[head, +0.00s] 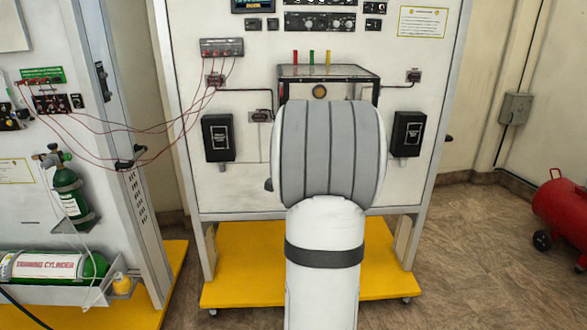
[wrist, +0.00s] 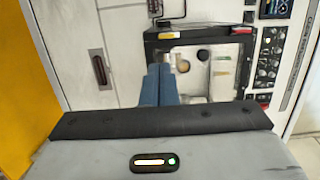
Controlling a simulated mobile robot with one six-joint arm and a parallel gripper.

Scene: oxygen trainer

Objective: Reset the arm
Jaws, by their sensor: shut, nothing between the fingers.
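My gripper (wrist: 158,68) shows in the wrist view as two blue fingers, side by side and shut, with nothing between them. It points toward the white trainer panel (wrist: 110,60), near the dark-framed clear box (wrist: 148,38). In the head view my own arm stands up in front of the panel (head: 255,190) and hides the gripper. The same clear box (head: 328,72) is partly covered by the arm there. The wrist view is turned sideways. I cannot tell whether the fingertips touch the box.
A side cabinet with a green training cylinder (head: 95,266) stands at the left. Thin red cables (head: 115,125) hang between it and the panel. The panel has a yellow base (head: 240,265). A red tank (head: 562,205) stands at the right. Brown floor (head: 480,260) right of the base is free.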

